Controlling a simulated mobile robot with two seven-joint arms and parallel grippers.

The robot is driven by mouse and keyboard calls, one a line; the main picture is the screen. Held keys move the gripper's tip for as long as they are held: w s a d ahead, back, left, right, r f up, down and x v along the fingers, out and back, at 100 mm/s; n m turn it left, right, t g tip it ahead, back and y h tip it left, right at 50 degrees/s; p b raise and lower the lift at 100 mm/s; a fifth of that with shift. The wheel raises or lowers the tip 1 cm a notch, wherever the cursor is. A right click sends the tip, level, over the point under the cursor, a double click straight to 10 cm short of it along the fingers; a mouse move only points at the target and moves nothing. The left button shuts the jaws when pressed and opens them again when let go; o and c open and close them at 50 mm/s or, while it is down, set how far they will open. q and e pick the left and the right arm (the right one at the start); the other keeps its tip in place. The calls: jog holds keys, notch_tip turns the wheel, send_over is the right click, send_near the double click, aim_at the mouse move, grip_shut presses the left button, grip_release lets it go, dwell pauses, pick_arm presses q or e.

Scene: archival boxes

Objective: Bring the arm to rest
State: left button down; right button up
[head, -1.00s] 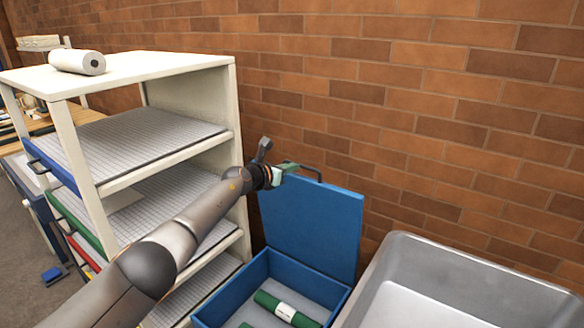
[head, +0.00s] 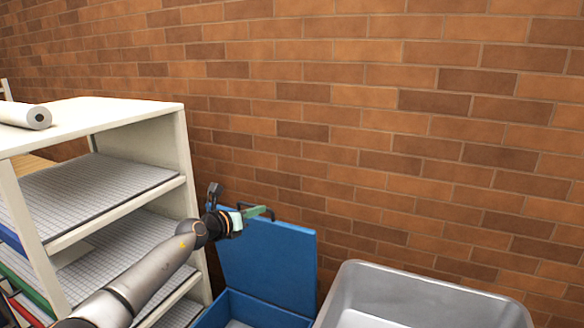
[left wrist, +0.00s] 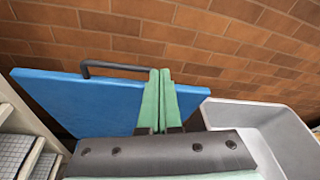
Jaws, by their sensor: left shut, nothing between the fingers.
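My left arm comes in from the left in the head view. My left gripper (head: 250,211), with green fingers, is at the top edge of the raised lid (head: 268,265) of a blue box (head: 238,312). In the left wrist view the two fingers (left wrist: 158,88) are together with nothing between them, in front of the blue lid (left wrist: 75,95) and beside its dark handle (left wrist: 112,67). I cannot tell whether they touch the lid. My right gripper is not in view.
A white shelf unit (head: 160,112) with grid-lined shelves stands at the left, a white roll (head: 38,118) on its top. A grey metal bin (head: 420,285) stands right of the blue box. A brick wall (head: 400,120) closes off the back.

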pick_arm(q)
jog(key=s+d+f+n+t, duration=0.1)
jog(key=s+d+f+n, duration=0.3)
jog(key=s+f+n, duration=0.45)
jog(key=s+d+f+n, duration=0.3)
jog(key=s+f+n, duration=0.45)
jog(key=f, duration=0.25)
jog(key=s+a+f+n+g+y, duration=0.1)
jog(key=s+f+n, duration=0.4)
jog(key=s, duration=0.6)
jog(key=s+a+f+n+g+y, duration=0.2)
jog(key=s+a+f+n, duration=0.2)
jog(key=s+n, duration=0.4)
jog(key=s+a+f+n+g+y, duration=0.1)
jog(key=s+f+n, duration=0.5)
jog(key=s, duration=0.8)
jog(key=shift+a+n+g+y, duration=0.45)
jog(key=shift+a+g, duration=0.25)
jog(key=shift+a, duration=0.5)
